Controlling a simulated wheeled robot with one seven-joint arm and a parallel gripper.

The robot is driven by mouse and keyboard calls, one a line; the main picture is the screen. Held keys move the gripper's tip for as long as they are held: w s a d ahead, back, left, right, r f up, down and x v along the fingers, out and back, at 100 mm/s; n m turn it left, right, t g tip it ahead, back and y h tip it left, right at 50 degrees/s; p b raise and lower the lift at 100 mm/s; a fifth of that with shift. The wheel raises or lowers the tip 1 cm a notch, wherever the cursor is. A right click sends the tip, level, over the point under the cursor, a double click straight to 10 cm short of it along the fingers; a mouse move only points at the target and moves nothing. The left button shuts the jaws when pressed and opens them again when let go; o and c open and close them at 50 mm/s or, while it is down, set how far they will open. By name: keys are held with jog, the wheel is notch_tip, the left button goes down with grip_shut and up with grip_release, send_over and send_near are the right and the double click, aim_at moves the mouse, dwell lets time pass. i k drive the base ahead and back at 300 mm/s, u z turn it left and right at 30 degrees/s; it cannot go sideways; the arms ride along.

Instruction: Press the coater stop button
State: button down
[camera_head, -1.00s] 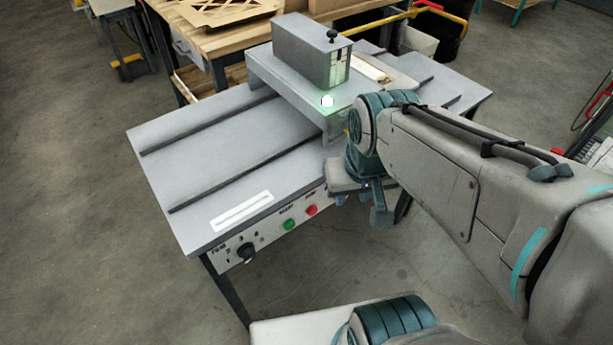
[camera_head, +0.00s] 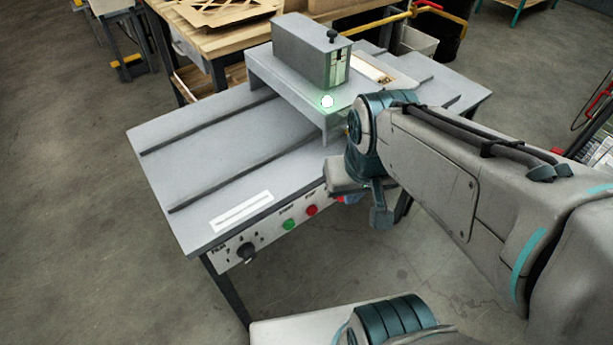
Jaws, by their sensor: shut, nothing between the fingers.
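The coater (camera_head: 205,140) is a grey table-like machine with a raised bridge and a box on top. Its front panel carries a red button (camera_head: 311,210), which I take as the stop button, and a green button (camera_head: 289,224) to the left of it. A black knob (camera_head: 245,253) sits further left. A round lamp (camera_head: 327,102) on the bridge glows pale green.
My arm covers the right side of the coater. A wooden workbench (camera_head: 222,52) with a cut-out board stands behind it. A yellow rail (camera_head: 385,22) and a light bin (camera_head: 418,41) are at the back. The floor in front of the panel is clear.

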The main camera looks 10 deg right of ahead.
aim_at(312, 209)
jog(key=z, duration=1.95)
jog(key=k, duration=1.2)
jog(key=u, duration=1.55)
